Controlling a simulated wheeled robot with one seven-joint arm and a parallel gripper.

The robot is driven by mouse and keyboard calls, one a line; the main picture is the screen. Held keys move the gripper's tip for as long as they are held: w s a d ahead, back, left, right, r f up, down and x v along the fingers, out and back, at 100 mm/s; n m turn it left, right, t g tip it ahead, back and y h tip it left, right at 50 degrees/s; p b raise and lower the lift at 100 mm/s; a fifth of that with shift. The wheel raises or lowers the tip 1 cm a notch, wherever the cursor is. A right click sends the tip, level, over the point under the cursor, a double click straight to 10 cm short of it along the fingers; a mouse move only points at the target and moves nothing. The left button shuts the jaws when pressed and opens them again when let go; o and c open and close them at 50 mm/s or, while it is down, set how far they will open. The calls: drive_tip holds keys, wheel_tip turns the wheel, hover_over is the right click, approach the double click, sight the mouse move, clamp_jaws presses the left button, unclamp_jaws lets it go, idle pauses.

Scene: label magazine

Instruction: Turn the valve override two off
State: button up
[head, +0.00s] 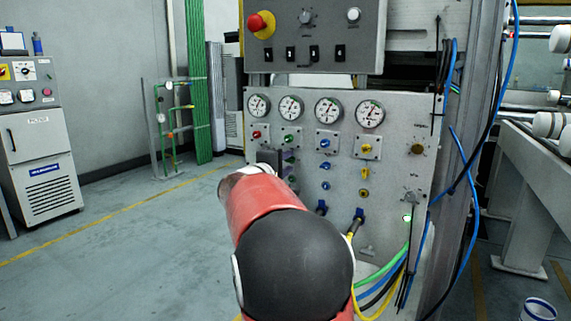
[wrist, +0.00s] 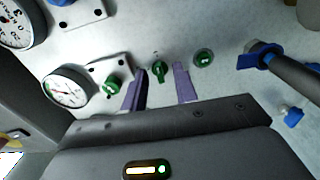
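The valve panel (head: 395,110) stands ahead, with a row of gauges above columns of coloured knobs. In the wrist view, a green valve knob (wrist: 158,70) sits at the middle of the green column, its handle pointing roughly along the fingers. My gripper (wrist: 161,85) is open, with one purple finger on each side of this knob; I cannot tell whether they touch it. No label reading "override two" is legible.
Another green knob (wrist: 112,86) is close to the left finger, and a round green fitting (wrist: 204,58) is to the right. A blue-handled valve with a dark hose (wrist: 290,70) juts out at right. Coloured hoses (head: 380,285) hang below the panel. Floor at left is clear.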

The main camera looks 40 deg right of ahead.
clamp_jaws()
drive_tip(key=shift+n, duration=0.4)
drive_tip(key=n, duration=0.2)
drive_tip(key=shift+n, duration=0.4)
drive_tip(key=n, duration=0.3)
drive_tip(key=shift+a+n, duration=0.1)
drive_tip(key=shift+n, duration=0.2)
drive_tip(key=n+p, duration=0.2)
drive_tip(key=n, duration=0.4)
drive_tip(key=shift+n+p, duration=1.55)
drive_tip(key=shift+n, duration=0.85)
drive_tip(key=shift+f, duration=0.1)
